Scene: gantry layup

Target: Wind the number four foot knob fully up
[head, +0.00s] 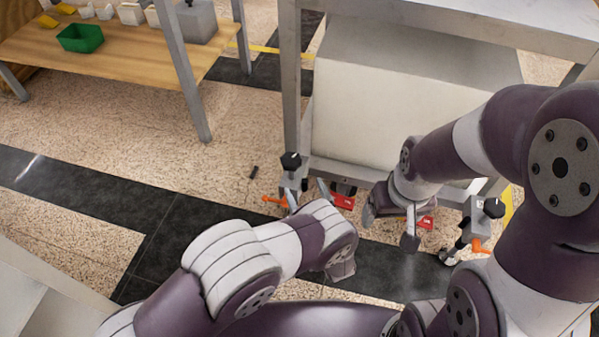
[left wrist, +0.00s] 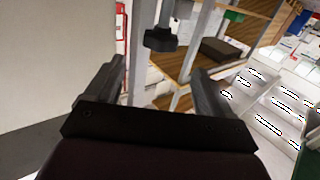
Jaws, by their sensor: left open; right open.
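Two foot knobs show in the head view, both black: a left knob (head: 291,160) and a right knob (head: 494,208), each on a bracket at the base of the grey frame. No number is readable, so I cannot tell which is number four. My left gripper (head: 342,265) is in front of the frame, its fingers mostly hidden. In the left wrist view its fingers (left wrist: 158,68) are open and empty, with a black knob (left wrist: 160,40) on a grey post beyond the gap, apart from them. My right gripper (head: 391,226) is open and empty between the two feet.
Orange levers stick out by the left foot (head: 275,201) and the right foot (head: 480,246). Red parts (head: 343,202) lie under the frame's pale box (head: 385,115). A wooden table (head: 110,55) with a green bin (head: 80,38) stands back left. Floor between is mostly clear.

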